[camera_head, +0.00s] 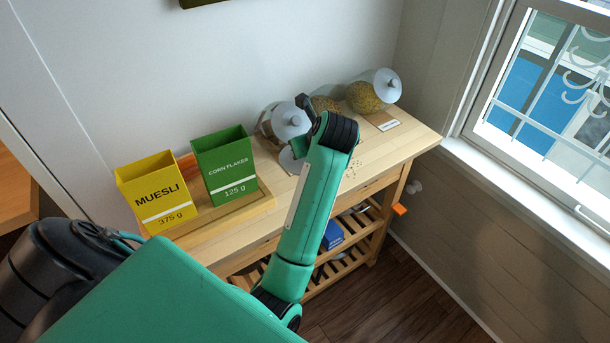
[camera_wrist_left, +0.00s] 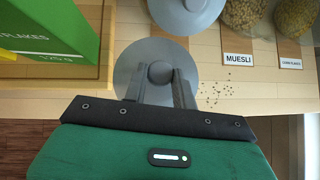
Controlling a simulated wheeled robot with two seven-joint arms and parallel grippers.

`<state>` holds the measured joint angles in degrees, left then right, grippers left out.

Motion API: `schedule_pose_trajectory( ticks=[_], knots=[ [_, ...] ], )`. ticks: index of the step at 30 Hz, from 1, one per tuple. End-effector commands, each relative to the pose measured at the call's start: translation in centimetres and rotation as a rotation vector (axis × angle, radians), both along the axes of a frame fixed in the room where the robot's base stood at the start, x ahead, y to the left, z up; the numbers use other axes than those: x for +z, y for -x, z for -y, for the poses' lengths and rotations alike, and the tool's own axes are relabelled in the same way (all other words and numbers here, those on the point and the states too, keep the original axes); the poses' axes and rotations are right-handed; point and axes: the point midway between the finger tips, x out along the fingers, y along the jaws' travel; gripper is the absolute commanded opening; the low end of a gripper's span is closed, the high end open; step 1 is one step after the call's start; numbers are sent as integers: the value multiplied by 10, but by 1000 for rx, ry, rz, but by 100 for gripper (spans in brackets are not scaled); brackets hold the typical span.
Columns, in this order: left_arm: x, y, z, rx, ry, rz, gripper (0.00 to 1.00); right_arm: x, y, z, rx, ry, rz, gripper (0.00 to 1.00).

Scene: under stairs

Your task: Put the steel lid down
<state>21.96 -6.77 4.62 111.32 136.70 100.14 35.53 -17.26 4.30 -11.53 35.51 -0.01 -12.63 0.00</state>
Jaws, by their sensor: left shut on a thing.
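The steel lid (camera_wrist_left: 135,58) is a grey disc with a round knob. In the left wrist view my left gripper (camera_wrist_left: 159,78) is shut on its knob, with one finger on each side. The lid is over the wooden worktop; I cannot tell whether it touches the wood. In the head view only part of the lid (camera_head: 288,161) shows, left of my green left forearm, which hides most of the gripper. My right gripper is not in view.
A similar lid (camera_head: 290,122) tops the left glass jar, close behind. The muesli jar (camera_wrist_left: 243,14) and corn flakes jar (camera_wrist_left: 294,16) stand farther right. The yellow box (camera_head: 158,192) and green box (camera_head: 222,167) stand left on a tray (camera_head: 262,201). Crumbs lie right of the held lid.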

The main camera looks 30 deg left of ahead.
Motion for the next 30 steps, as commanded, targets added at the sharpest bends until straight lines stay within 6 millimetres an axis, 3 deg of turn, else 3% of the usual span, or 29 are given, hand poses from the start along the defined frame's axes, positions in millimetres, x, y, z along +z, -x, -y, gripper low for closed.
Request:
schedule_pose_trajectory(
  ticks=[6,20,30],
  knots=[
    [-50,1,-1,-2,-5,-4,0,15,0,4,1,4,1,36],
    [-105,0,-1,-1,-3,-2,0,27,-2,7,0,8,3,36],
    [-112,0,0,0,-1,2,0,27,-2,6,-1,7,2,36]
  ],
)
